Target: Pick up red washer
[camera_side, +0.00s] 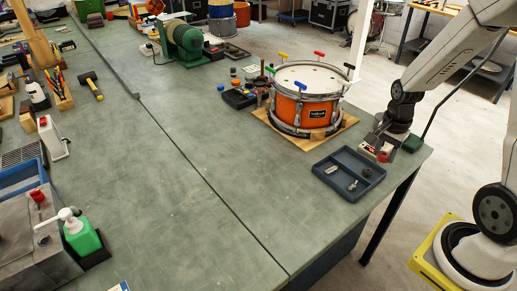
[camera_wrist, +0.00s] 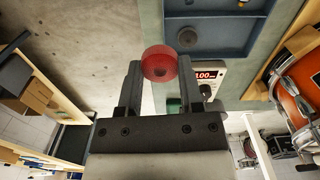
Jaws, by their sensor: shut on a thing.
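The red washer (camera_wrist: 161,61) is a translucent red disc with a dark centre. In the wrist view it sits between the two fingertips of my gripper (camera_wrist: 160,70). My gripper is shut on it. In the side view my gripper (camera_side: 385,143) is low near the right edge of the bench, and the washer shows as a small red spot (camera_side: 383,156) below it. Whether the washer touches anything beneath is hard to tell.
A small device with a red readout (camera_wrist: 205,75) is close by my gripper. A blue tray (camera_side: 349,174) with small metal parts lies in front. An orange drum (camera_side: 303,110) stands on a wooden board to the left. The bench middle (camera_side: 165,165) is clear.

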